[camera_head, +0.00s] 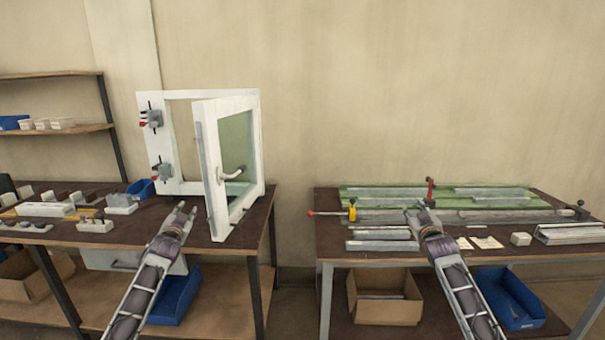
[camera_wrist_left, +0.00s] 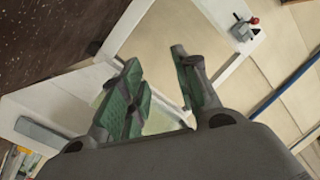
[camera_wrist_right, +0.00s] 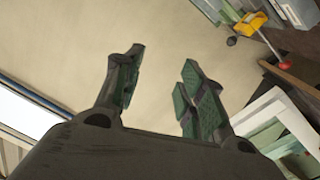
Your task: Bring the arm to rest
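My left gripper (camera_head: 184,210) is in front of the left bench, near the open white window frame. In the left wrist view its two green-padded fingers (camera_wrist_left: 165,90) stand apart with nothing between them. My right gripper (camera_head: 422,212) is over the front of the right bench, near the aluminium profiles and the clamp bar. In the right wrist view its fingers (camera_wrist_right: 160,90) are also apart and empty. In the head view the right gripper hides part of the bench behind it.
A white window frame (camera_head: 205,150) with its sash swung open stands on the left bench (camera_head: 200,236). The right bench (camera_head: 335,246) holds aluminium profiles (camera_head: 380,245), a yellow clamp (camera_head: 352,211) and a red-handled clamp (camera_head: 430,190). A gap separates the benches.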

